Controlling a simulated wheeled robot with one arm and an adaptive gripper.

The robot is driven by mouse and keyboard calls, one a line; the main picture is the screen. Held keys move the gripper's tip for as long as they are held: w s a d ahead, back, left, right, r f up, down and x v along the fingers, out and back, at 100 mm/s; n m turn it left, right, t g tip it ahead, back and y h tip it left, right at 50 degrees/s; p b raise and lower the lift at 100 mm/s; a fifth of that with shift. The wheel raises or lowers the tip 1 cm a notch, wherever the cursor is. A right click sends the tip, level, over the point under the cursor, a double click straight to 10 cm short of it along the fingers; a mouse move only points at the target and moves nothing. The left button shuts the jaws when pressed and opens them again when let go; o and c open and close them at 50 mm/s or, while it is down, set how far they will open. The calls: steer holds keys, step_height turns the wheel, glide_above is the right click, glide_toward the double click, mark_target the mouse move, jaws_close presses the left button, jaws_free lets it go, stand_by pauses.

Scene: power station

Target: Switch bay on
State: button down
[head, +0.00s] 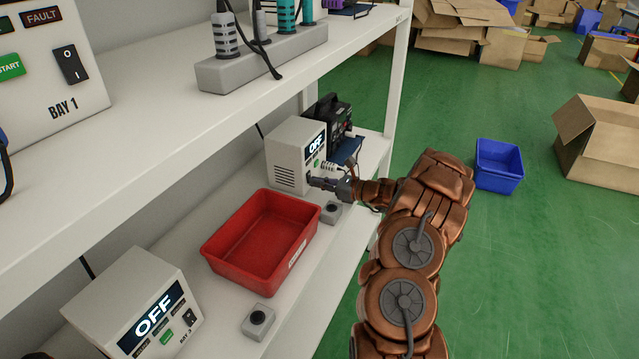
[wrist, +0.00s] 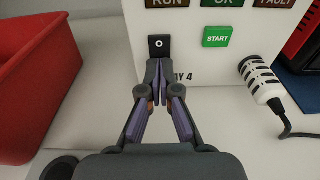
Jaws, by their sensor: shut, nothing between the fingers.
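The bay 4 unit (head: 288,158) is a white box on the lower shelf, and its display (head: 316,144) reads OFF. In the wrist view its black rocker switch (wrist: 159,43) shows an O on the upper half; the lower half is hidden behind my fingertips. A green START button (wrist: 217,37) is right of the switch, below the RUN, OK and FAULT labels. My gripper (wrist: 158,66) is shut and empty, its tips at the lower part of the switch; I cannot tell whether they touch. The head view shows my gripper (head: 318,182) at the unit's front.
A red bin (head: 232,270) stands left of my gripper. Small boxes with black buttons (head: 331,212) (head: 258,318) sit near the shelf edge. The bay 3 unit (head: 128,302) reads OFF. The upper shelf overhangs.

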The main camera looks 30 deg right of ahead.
steer(key=shift+w+a+f+t+b, duration=0.3)
steer(key=shift+t+b, duration=0.1)
steer(key=shift+b, duration=0.25)
steer(key=shift+r, duration=0.2)
steer(key=shift+d, duration=0.1)
steer(key=v, duration=1.2)
steer(key=shift+d+f, duration=0.2)
